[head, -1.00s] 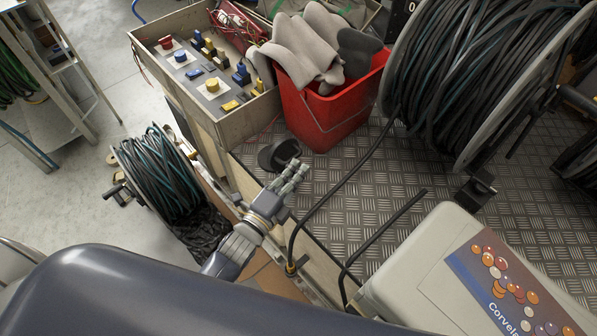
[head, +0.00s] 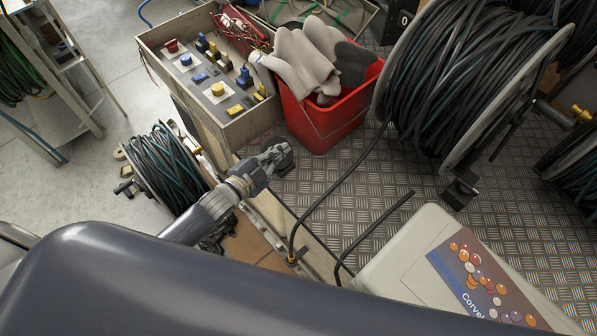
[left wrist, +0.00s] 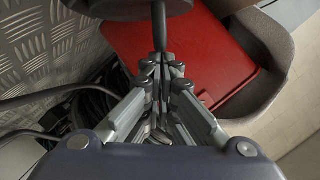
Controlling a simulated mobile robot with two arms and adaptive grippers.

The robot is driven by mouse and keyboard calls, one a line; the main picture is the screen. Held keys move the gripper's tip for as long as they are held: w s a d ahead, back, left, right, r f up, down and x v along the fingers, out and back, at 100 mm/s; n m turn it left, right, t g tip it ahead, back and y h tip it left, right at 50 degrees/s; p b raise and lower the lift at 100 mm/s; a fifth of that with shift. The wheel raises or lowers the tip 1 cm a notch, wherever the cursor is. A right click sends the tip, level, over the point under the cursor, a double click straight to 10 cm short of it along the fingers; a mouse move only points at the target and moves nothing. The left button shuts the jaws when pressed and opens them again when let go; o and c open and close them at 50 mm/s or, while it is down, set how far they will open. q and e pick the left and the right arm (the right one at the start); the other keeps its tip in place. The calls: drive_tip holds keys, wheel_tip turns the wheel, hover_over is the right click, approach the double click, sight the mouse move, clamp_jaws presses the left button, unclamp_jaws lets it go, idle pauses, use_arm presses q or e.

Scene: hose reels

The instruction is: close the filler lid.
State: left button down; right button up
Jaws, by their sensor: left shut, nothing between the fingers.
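My left gripper (head: 277,155) is shut, with its fingertips over the edge of the tread-plate deck, in front of the red bucket. A dark round piece (head: 287,166) lies right behind the fingers, mostly hidden by them. I cannot tell for sure that it is the filler lid, or how far open it stands. In the left wrist view the closed fingertips (left wrist: 165,65) meet at a thin dark stem below a dark round piece (left wrist: 130,8). Whether they touch it is unclear. My right gripper is not in view.
The red bucket (head: 325,122) with grey gloves stands close behind the gripper, beside a control box (head: 253,115). A large hose reel (head: 440,90) is at right, a smaller one (head: 165,165) at left. A pale case (head: 400,262) is at front right. A red panel (left wrist: 185,50) shows in the wrist view.

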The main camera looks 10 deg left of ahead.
sight(267, 148)
use_arm(q)
drive_tip(key=shift+w+a+f+n+g, duration=0.15)
drive_tip(key=shift+w+a+n, duration=0.1)
drive_tip(key=shift+a+n, duration=0.15)
drive_tip(key=shift+w+a+n+g, duration=0.15)
drive_tip(key=shift+w+a+n, duration=0.15)
drive_tip(key=shift+a, duration=0.1)
drive_tip(key=shift+w+a+f+n+h+b, duration=0.35)
drive_tip(key=shift+a+n, duration=0.25)
drive_tip(key=shift+n, duration=0.1)
drive_tip(key=shift+w+a+f, duration=0.15)
drive_tip(key=shift+a, duration=0.05)
drive_tip(key=shift+w+a+f+b, duration=0.5)
drive_tip(key=shift+a+b, duration=0.2)
drive_tip(key=shift+a, duration=0.05)
